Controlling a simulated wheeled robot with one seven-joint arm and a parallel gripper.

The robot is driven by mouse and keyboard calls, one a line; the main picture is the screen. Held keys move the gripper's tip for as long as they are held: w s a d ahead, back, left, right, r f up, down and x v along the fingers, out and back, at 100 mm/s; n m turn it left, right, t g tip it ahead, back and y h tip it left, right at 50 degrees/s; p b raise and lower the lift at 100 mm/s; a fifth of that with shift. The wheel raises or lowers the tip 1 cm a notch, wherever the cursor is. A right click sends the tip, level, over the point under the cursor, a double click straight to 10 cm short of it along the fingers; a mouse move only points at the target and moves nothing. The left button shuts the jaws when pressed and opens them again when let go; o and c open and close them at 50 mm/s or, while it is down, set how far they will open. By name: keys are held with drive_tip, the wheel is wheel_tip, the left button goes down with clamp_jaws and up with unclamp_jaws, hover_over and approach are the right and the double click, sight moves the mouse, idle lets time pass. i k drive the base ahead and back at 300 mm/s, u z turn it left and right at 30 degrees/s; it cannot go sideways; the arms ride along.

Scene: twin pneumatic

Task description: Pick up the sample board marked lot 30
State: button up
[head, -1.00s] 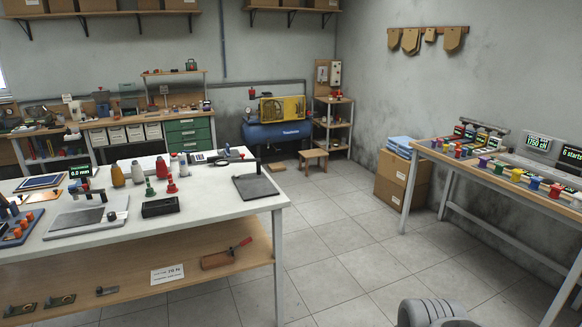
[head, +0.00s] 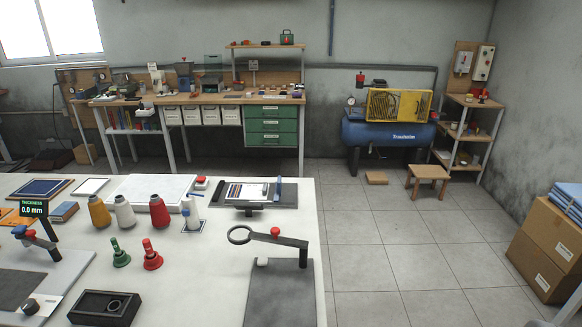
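No marking reading lot 30 is legible in the head view, so I cannot tell which item is the sample board. Flat board-like items lie on the white table: a dark blue panel with a light brown edge (head: 40,189), a small pale panel (head: 90,187), a larger white slab (head: 152,190) and a dark board bearing a white sheet with coloured strips (head: 248,191). My gripper is not in view.
The white table (head: 205,268) fills the lower left, with cones, bells, a black box (head: 105,308) and a magnifier stand (head: 270,236). Tiled floor (head: 400,250) is open to its right. Cardboard boxes (head: 548,245) stand at the right wall; a stool (head: 427,178) and blue compressor (head: 385,135) stand behind.

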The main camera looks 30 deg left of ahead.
sight(235, 192)
drive_tip(key=i, duration=2.7)
drive_tip(key=u, duration=4.35)
drive_tip(key=i, duration=0.5)
